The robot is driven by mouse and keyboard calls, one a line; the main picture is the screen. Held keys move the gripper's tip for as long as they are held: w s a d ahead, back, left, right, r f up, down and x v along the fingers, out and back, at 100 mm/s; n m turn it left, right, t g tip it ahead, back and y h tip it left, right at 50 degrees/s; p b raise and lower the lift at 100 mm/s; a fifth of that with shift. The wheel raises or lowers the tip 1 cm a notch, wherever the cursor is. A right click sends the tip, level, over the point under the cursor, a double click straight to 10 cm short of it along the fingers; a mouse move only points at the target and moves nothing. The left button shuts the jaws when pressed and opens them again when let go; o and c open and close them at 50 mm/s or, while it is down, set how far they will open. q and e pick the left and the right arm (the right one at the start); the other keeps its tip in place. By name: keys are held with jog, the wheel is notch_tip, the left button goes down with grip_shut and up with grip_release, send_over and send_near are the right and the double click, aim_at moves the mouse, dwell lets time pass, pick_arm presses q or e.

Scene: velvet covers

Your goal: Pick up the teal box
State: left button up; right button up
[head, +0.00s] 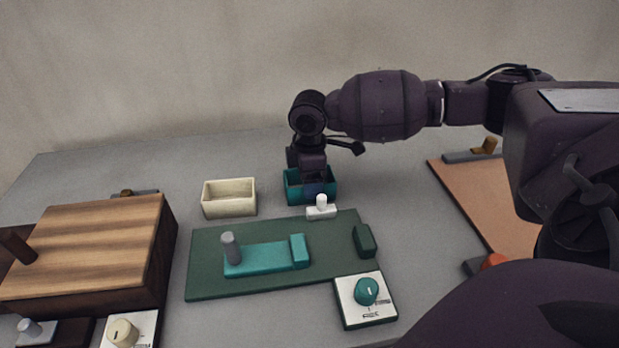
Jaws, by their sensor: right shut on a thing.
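The teal box (296,194) is a small open-topped box on the grey table, behind the dark green board. My right gripper (317,189) points down at it from above, its fingers at the box's front wall. The gripper is shut on the teal box. My gripper and wrist hide part of the box's inside and back wall. I cannot tell whether the box is clear of the table. My left gripper is not in view.
A cream open box (229,207) stands just left. The green board (210,275) in front carries a teal slider (265,259) with a grey peg. A white-handled piece (321,209) sits close in front. A wooden box (90,240) is at left, an orange-brown board (490,205) at right.

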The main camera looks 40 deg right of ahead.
notch_tip(320, 180, up, 19)
jog(key=p, duration=0.5)
jog(key=w+a+f+n, duration=0.1)
jog(key=w+a, duration=0.1)
jog(key=a, duration=1.1)
jog(key=w+a+f+n+b, duration=0.1)
jog(key=w+a, duration=0.1)
jog(key=a, duration=1.1)
jog(key=w+a+f+n, duration=0.1)
jog(key=w+a+f, duration=0.1)
jog(key=a, duration=1.1)
jog(key=shift+w+a+f+b, duration=0.1)
jog(key=shift+w+b, duration=0.25)
jog(key=shift+w, duration=0.15)
jog(key=a+f, duration=0.1)
jog(key=a, duration=0.1)
jog(key=shift+a+f+m, duration=0.3)
jog(key=shift+a+f, duration=0.05)
jog(key=shift+f, duration=0.05)
jog(key=shift+w+d+f+m, duration=0.25)
jog(key=shift+w+f+m, duration=0.3)
jog(key=shift+f+m, duration=0.25)
jog(key=shift+w+d+m, duration=0.2)
jog(key=shift+m, duration=0.1)
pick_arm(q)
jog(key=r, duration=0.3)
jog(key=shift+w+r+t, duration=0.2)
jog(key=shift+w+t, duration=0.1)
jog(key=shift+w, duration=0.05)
